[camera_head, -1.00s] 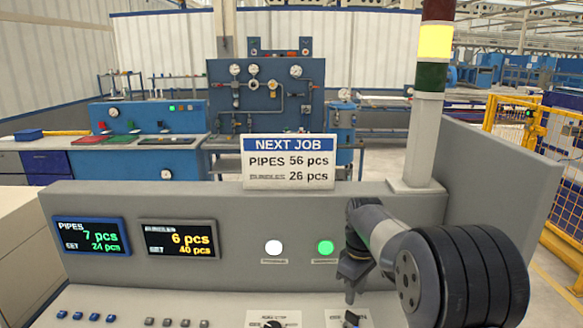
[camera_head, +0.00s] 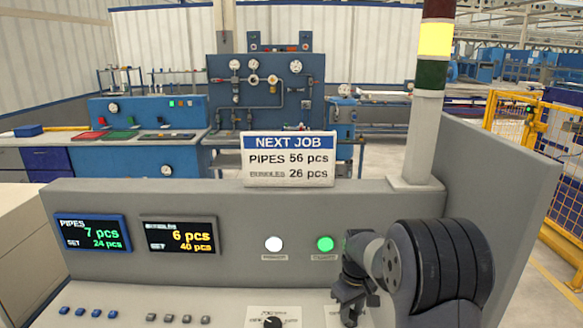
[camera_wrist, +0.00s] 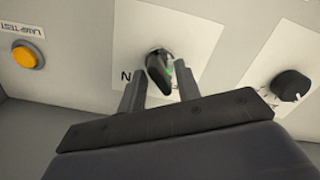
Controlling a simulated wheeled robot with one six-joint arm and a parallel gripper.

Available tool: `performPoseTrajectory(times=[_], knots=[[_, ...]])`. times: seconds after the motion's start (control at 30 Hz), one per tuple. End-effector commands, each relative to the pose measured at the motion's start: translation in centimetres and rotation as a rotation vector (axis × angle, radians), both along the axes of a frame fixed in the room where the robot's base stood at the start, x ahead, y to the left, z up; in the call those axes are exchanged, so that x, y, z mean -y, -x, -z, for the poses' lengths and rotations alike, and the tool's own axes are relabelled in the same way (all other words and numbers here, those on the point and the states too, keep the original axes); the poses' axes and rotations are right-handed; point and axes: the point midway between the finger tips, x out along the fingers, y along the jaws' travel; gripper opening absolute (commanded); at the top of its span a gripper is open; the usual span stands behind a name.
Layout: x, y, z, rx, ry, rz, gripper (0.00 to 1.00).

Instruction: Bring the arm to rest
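My gripper (camera_head: 352,306) is low over the right part of the grey control console (camera_head: 130,190), below the green lamp. In the wrist view its two dark fingers (camera_wrist: 158,72) are apart. A black switch knob (camera_wrist: 161,78) on a white label plate shows in the gap between them. I see no clear contact, and cannot tell how far the fingertips are from the knob. The gripper is empty. In the head view my gripper and wrist hide that knob.
Another black rotary knob (camera_head: 272,323) is left of the gripper; one knob (camera_wrist: 291,85) and a yellow lamp-test button (camera_wrist: 27,55) show in the wrist view.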

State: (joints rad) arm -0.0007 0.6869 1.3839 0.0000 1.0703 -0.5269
Motion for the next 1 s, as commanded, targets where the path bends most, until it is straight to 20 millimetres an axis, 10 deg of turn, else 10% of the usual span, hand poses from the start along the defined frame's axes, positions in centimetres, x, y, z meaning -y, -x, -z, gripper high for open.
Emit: performPoseTrajectory(times=[1.0], knots=[[0.0,0.04,-0.07,-0.001,0.0,0.793,0.32]])
